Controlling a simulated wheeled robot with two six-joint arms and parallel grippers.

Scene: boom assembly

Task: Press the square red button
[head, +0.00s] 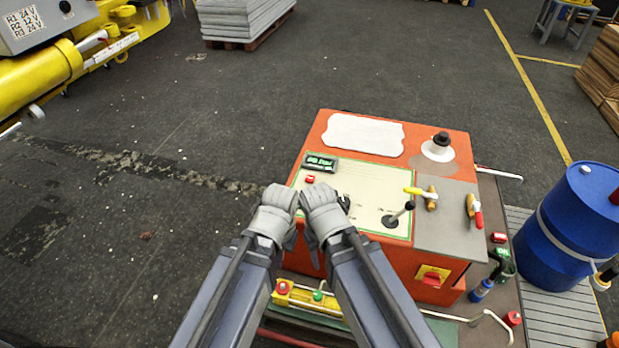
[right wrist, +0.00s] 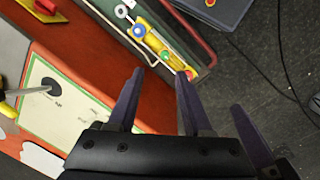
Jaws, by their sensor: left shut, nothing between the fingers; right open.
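A small red button (head: 310,179), squarish in outline, sits on the cream panel (head: 365,208) of the orange console, just below a green-lit display (head: 320,163). My left gripper (head: 284,191) is shut and empty, at the panel's left edge, below and left of the button and apart from it in the picture. My right gripper (head: 328,190) is beside it, over the lower left of the panel, below the button. In the right wrist view its fingers (right wrist: 159,72) are spread with nothing between them. The button cannot be made out in the right wrist view.
A yellow box with red and green buttons (head: 312,298) is low in front, also in the right wrist view (right wrist: 165,55). A red switch on a yellow plate (head: 433,275) is lower right. A blue barrel (head: 570,225) stands right.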

